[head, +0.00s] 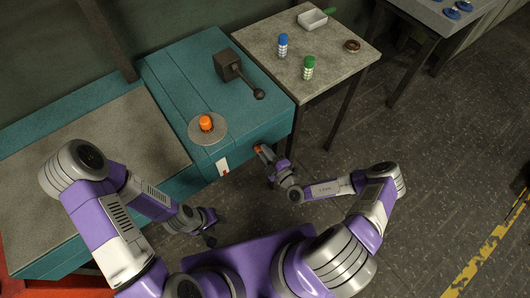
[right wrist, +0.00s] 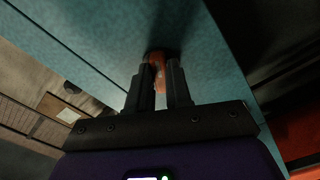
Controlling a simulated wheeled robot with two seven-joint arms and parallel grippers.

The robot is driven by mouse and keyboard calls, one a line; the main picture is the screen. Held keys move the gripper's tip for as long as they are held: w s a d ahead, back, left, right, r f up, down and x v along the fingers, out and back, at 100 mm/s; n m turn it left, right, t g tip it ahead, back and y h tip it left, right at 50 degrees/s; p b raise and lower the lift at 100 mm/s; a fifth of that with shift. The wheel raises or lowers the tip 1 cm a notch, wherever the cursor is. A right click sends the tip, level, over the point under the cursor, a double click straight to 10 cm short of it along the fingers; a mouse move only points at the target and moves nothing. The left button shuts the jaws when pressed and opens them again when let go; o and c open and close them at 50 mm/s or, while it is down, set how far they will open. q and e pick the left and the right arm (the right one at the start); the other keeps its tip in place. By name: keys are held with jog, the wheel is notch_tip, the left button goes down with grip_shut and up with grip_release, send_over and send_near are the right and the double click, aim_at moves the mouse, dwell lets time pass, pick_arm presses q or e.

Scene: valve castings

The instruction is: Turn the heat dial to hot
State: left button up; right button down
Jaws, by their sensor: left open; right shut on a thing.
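The heat dial, which I take to be the small orange knob on the teal machine's front face, shows in the right wrist view (right wrist: 158,64) between the fingers of my right gripper (right wrist: 160,90). That gripper is shut on it. In the head view my right gripper (head: 262,152) is at the machine's front edge, with a bit of orange at its tips. The dial's pointer and markings are hidden or too small to read. My left gripper (head: 210,228) is open and empty, low in front of the machine and apart from it.
On the teal machine (head: 170,75) are an orange cap (head: 206,123) on a round grey plate and a dark block with a ball-ended lever (head: 258,93). A side table (head: 270,62) holds blue and green containers, a tray and a brown ring. Open floor lies right.

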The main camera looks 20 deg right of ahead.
dwell(0.3)
jog(key=c, duration=1)
grip_release()
jog(key=shift+c, duration=0.2)
jog(key=shift+s, duration=0.1)
jog(key=v, duration=0.7)
jog(key=shift+s, duration=0.15)
